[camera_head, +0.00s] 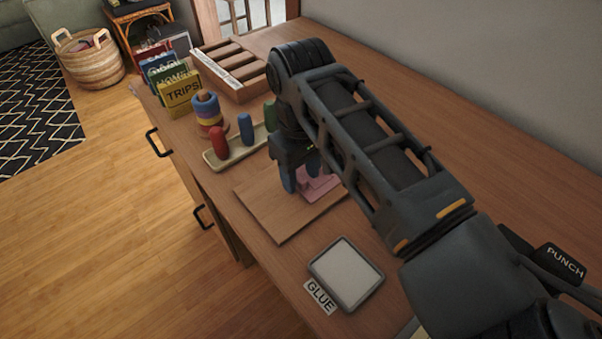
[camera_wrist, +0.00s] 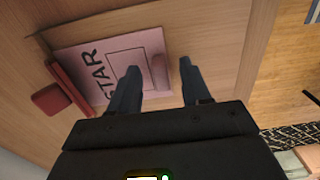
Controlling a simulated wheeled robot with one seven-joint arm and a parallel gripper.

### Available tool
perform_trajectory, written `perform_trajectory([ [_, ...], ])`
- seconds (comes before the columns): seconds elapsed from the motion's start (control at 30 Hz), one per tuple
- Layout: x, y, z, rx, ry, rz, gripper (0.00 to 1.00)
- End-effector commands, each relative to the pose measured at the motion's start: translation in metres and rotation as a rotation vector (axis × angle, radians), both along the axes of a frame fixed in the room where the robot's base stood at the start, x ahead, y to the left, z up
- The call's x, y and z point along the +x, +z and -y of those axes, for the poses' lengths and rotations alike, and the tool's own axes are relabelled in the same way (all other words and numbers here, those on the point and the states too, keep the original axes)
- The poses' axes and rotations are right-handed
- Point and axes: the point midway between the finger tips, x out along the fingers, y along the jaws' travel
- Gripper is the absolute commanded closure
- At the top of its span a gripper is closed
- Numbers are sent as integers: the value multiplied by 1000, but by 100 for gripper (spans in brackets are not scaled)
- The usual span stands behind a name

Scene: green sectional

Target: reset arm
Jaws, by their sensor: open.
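My gripper (camera_head: 302,174) is at the end of my arm, low over the wooden board (camera_head: 262,214) on the desk. In the wrist view my gripper (camera_wrist: 158,68) has its two dark fingers apart, with nothing clasped. Beyond them is a pink card (camera_wrist: 125,52) marked "STAR" with a rectangular outline. A short pink piece (camera_wrist: 159,72) shows between the fingertips; I cannot tell how near it is. In the head view the pink card (camera_head: 322,188) is partly hidden by my gripper and arm.
A red block (camera_wrist: 50,98) lies beside the card. Left of the board stand a tray (camera_head: 228,160) of coloured pegs and a ring stacker (camera_head: 208,108). A grey-rimmed pad (camera_head: 346,272) and a "GLUE" label (camera_head: 320,297) lie in front. The desk's back right is clear.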

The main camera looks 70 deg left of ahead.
Motion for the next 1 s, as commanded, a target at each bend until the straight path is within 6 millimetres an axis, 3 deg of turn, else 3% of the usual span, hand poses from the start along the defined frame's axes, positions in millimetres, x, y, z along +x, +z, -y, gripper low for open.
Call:
perform_trajectory([
  [0.3, 0, 51, 0, 1, 0, 1, 53],
  [0.5, 0, 66, 0, -1, 0, 0, 53],
  [0.77, 0, 69, 0, -1, 0, 1, 53],
  [1.0, 1, 109, 0, 0, -1, 1, 53],
])
